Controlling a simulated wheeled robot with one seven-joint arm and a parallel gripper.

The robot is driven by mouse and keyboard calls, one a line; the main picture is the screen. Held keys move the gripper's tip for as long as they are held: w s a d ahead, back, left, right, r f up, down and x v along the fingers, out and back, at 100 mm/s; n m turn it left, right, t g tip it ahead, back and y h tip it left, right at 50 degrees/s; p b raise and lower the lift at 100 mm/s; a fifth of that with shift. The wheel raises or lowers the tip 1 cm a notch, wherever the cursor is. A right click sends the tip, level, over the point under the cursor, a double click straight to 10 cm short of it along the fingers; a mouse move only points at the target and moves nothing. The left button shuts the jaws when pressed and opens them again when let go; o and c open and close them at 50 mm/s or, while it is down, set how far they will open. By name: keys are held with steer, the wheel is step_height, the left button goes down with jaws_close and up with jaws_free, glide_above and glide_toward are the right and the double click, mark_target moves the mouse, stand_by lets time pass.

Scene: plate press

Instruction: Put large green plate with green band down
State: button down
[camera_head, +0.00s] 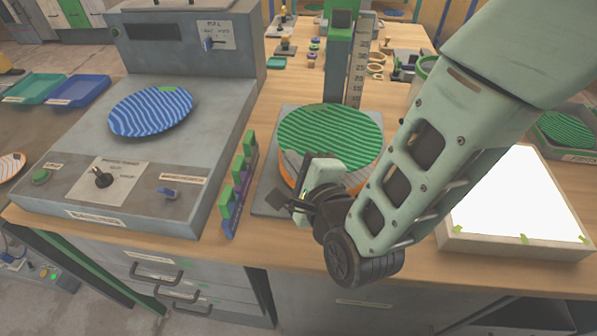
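My arm comes in from the upper right. The fingers are partly hidden by the gripper's own body, so I cannot tell whether they are closed on the rim. Another green striped plate (567,130) lies in a tray at the right.
A green post with a scale (341,55) stands just behind the plate. A grey press with a blue striped plate (151,111) is at the left. A rack with green blocks (237,186) stands between. A white light panel (517,205) is at the right.

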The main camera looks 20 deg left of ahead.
steer(key=shift+f, duration=2.15)
steer(key=shift+f, duration=0.2)
steer(key=c, duration=2)
jaws_free()
steer(key=shift+r+p, duration=0.25)
steer(key=shift+p, duration=0.1)
steer(key=b+v, duration=0.1)
steer(key=v, duration=0.9)
steer(key=shift+s+d+r, duration=0.15)
steer(key=shift+s+d, duration=0.05)
steer(key=shift+s+d+p, duration=0.35)
steer(key=shift+s+d, duration=0.15)
